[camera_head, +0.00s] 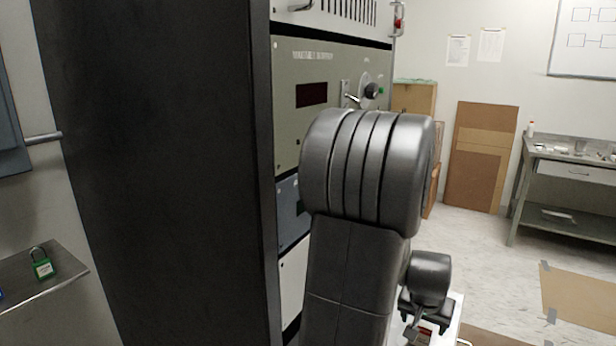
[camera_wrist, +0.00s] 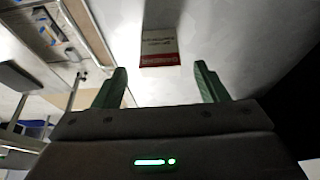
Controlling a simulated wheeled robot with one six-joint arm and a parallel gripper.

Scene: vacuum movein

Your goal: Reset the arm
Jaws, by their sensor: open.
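My gripper (camera_wrist: 160,85) is open in the wrist view, with its two green fingers spread apart and nothing between them. Behind the fingers are a pale surface and a small red and white sign (camera_wrist: 159,47). In the head view my dark grey arm (camera_head: 362,250) rises in front of the equipment rack and bends at a large rounded joint. I cannot make out the fingertips in the head view.
A tall black rack side (camera_head: 160,170) stands close on the left of my arm, with a grey control panel (camera_head: 320,95) beside it. A green padlock (camera_head: 42,267) sits on a metal shelf (camera_head: 50,283). A workbench (camera_head: 570,160) stands at right, with open floor before it.

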